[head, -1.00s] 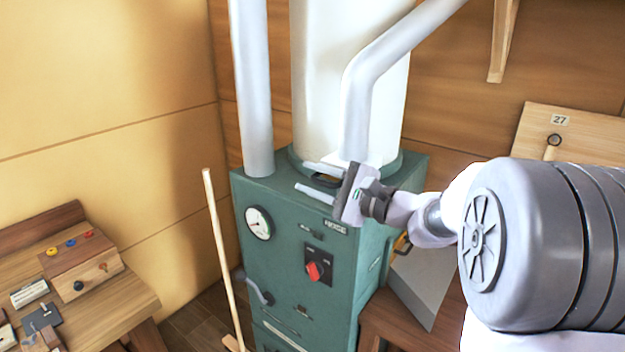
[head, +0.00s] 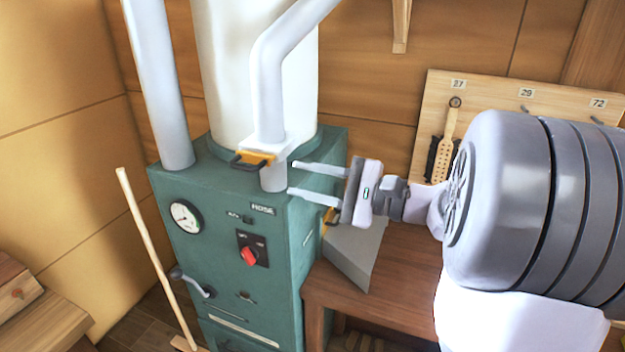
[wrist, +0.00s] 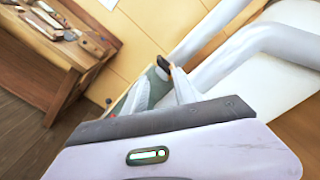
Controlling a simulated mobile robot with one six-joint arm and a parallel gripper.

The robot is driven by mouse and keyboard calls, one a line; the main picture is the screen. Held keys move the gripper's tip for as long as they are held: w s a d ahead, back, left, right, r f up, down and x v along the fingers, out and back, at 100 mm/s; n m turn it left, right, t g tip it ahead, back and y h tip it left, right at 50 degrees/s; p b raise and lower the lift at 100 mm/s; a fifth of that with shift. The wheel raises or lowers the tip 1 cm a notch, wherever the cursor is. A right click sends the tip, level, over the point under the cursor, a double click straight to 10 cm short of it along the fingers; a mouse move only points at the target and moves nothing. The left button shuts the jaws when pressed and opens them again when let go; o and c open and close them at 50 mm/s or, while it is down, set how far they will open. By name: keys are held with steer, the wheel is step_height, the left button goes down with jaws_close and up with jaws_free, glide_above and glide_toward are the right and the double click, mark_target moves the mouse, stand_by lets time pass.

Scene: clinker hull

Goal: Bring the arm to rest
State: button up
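My gripper (head: 318,182) is open, its two pale fingers apart and pointing left in the head view. In that view the fingers are beside the upper right of the green cabinet (head: 225,235), near the lower end of the bent grey pipe (head: 270,110). I see nothing held between them. In the wrist view the finger tips (wrist: 160,92) show ahead of the gripper body, with the grey pipes (wrist: 265,45) beyond and to the right. Whether the fingers touch the pipe or cabinet I cannot tell.
A yellow-and-black handled piece (head: 253,159) is at the bent pipe's base. A wooden bench (head: 385,285) stands right of the cabinet, with a grey sloped panel (head: 352,255). A numbered pegboard (head: 490,90) holds a brush. A pale stick (head: 155,255) leans at the cabinet's left.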

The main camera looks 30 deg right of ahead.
steer(key=shift+s+d, duration=0.35)
steer(key=shift+s, duration=0.15)
steer(key=s+a+f+n+g+h+b, duration=0.2)
steer(key=s+a+f+n+g, duration=0.3)
steer(key=a, duration=0.5)
steer(key=s+a+f+n+g+h+b, duration=0.1)
steer(key=s+a+f+n+g, duration=0.2)
steer(key=s+a+f+g, duration=0.5)
steer(key=s+f+n+t+h, duration=0.1)
steer(key=h, duration=0.1)
steer(key=s+f+n+t+h+b, duration=0.1)
steer(key=s+n, duration=0.1)
steer(key=s+n+t+h, duration=0.1)
steer(key=n+t+h, duration=0.1)
steer(key=shift+s+a+f+h+b, duration=0.2)
steer(key=shift+s+f+h+b, duration=0.1)
steer(key=shift+f, duration=0.1)
